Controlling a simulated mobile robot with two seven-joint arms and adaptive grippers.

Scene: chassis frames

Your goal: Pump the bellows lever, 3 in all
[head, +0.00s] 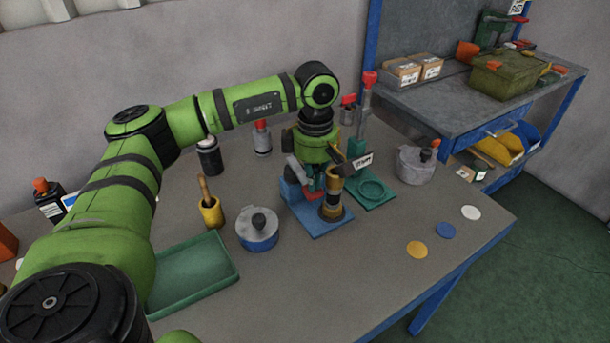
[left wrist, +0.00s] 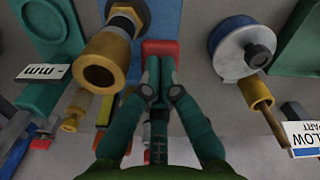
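A pump-like unit on a blue base plate (head: 318,222) stands mid-table, with a brass cylinder (head: 334,200) at its front; I take it for the bellows. In the left wrist view the brass cylinder (left wrist: 100,65) shows its open end beside my fingers. My left gripper (head: 310,185) points down over this unit from behind. In the left wrist view the left gripper's fingertips (left wrist: 160,80) are together, close to a red block (left wrist: 160,48) on the blue part. I cannot make out a lever between them, nor whether they touch the red block. My right gripper is out of view.
A green stand with a red-topped post (head: 367,100) and ring plate (head: 385,186) is close on the right. A lidded blue-and-grey pot (head: 258,236), yellow mortar (head: 210,211) and green tray (head: 190,272) are to the left. Discs (head: 417,250) lie at the front right.

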